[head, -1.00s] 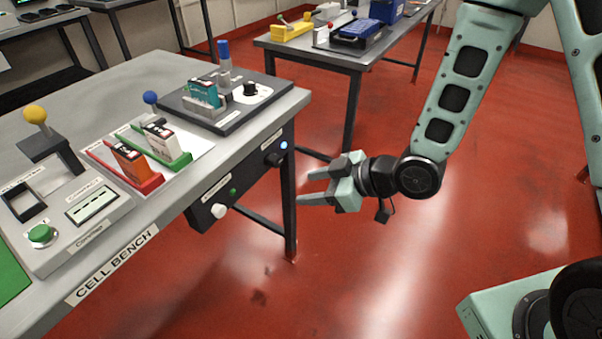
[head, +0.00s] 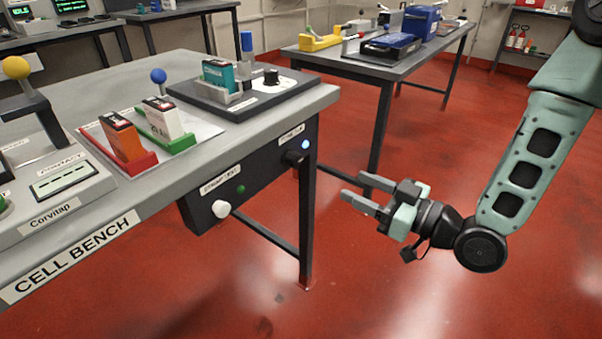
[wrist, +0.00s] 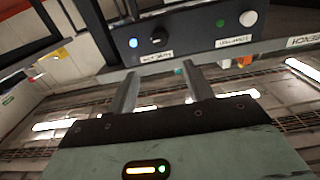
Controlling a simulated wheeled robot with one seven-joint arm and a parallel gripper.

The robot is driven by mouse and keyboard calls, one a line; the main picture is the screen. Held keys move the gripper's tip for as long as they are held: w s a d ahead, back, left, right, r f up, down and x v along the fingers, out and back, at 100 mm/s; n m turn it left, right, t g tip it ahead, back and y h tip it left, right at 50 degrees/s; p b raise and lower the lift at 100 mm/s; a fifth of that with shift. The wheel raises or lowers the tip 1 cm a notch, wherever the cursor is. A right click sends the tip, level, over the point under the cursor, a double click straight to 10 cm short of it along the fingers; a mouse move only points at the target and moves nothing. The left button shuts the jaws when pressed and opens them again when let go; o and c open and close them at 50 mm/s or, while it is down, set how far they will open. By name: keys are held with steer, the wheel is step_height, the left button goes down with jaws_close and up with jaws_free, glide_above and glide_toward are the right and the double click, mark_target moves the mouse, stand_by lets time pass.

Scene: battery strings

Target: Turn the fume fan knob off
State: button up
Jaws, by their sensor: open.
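A dark control panel (head: 245,185) hangs under the front of the cell bench. At its right end is a black knob (head: 294,158) with a lit blue lamp beside it. At its left end is a white knob (head: 221,209) beside a green lamp. The label by the black knob is too small to read surely. My gripper (head: 352,187) is open and empty, right of the panel and apart from it, fingers pointing left toward it. The wrist view shows the panel upside down, with the black knob (wrist: 158,39) beyond and above the open fingers (wrist: 158,76).
The cell bench (head: 75,190) carries battery cells, holders and levers above the panel. A bench leg (head: 307,215) stands near the black knob, left of my gripper. A second table (head: 365,68) with blue and yellow items is behind. Red floor around my gripper is clear.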

mark_target(298, 161)
steer(key=x, duration=1.4)
steer(key=shift+w+a, duration=0.2)
steer(key=shift+a, duration=0.1)
steer(key=c, duration=1)
